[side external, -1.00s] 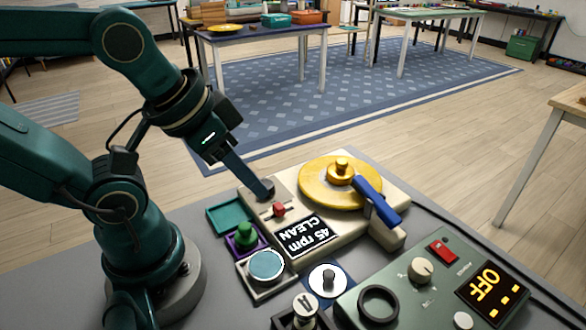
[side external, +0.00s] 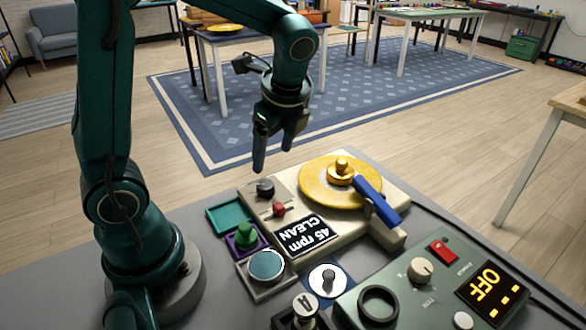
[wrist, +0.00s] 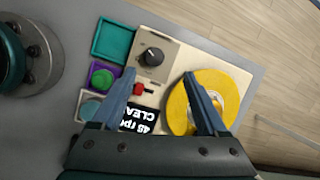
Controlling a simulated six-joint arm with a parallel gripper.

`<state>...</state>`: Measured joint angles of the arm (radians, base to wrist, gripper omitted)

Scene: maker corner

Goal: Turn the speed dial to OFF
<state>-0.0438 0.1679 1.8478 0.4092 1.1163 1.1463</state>
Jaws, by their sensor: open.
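The likely speed dial is a dark round knob (side external: 265,188) on the back left corner of the cream turntable base (side external: 390,236); it also shows in the wrist view (wrist: 152,56), on a beige panel. The turntable's black display (side external: 307,236) reads "45 rpm CLEAN". My gripper (side external: 273,158) is open and empty, above the back of the turntable base and apart from the knob. In the wrist view its two blue fingers (wrist: 160,73) are spread, with the knob beyond and between their tips. The knob's pointer is too small to read.
A red switch (side external: 279,210) sits beside the knob. The yellow platter (side external: 318,190) and blue arm (side external: 377,201) are to the right. A teal tray (side external: 224,215) and green button (side external: 245,234) are left. A green box (side external: 350,305) in front has a display reading "OFF".

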